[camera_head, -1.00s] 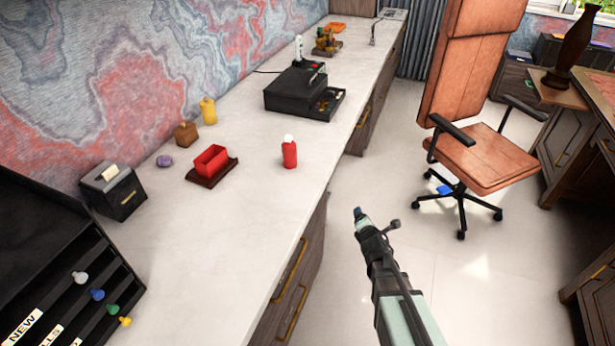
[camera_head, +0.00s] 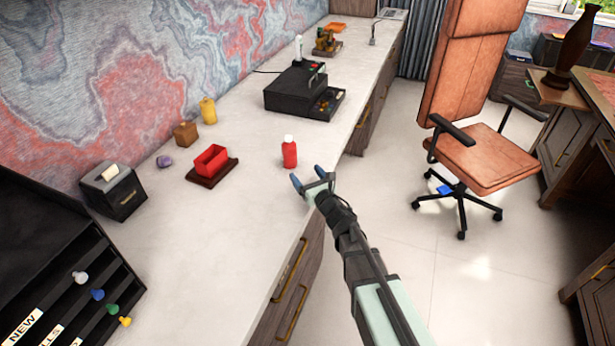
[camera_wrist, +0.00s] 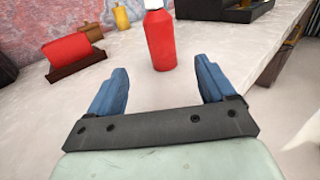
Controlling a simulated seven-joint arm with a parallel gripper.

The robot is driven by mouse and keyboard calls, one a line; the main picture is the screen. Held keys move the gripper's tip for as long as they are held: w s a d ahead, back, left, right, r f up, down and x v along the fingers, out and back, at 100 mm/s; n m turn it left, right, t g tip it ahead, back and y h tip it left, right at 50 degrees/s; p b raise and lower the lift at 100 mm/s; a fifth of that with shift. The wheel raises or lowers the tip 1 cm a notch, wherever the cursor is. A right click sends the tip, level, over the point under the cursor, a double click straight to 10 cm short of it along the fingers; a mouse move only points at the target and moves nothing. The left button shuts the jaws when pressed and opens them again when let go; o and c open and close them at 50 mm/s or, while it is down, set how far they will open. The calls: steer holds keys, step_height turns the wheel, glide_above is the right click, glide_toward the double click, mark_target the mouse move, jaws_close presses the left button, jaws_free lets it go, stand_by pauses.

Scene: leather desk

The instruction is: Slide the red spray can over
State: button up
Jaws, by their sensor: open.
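The red spray can (camera_head: 289,155) with a white cap stands upright on the pale desk top (camera_head: 215,235), close to its right edge. In the wrist view the can (camera_wrist: 160,40) is beyond the fingertips, roughly centred between them. My gripper (camera_head: 311,177) is open and empty, low at the desk's right edge, just in front of the can and apart from it. In the wrist view its two blue fingers (camera_wrist: 162,82) are spread wide.
A red box on a dark tray (camera_head: 201,180) lies left of the can. A black rack (camera_head: 50,245) stands front left.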

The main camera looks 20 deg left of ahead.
mark_target(293, 156)
stand_by(0.3)
steer(key=x, duration=1.3)
steer(key=shift+w+a, duration=0.25)
steer(key=shift+w, duration=0.1)
steer(key=shift+c, duration=0.4)
steer(key=c, duration=1.1)
steer(key=shift+s+a, duration=0.15)
steer(key=shift+s, duration=3)
steer(key=shift+s+a, duration=0.2)
steer(key=shift+s, duration=2.95)
steer(key=shift+c, duration=0.2)
steer(key=o, duration=1.3)
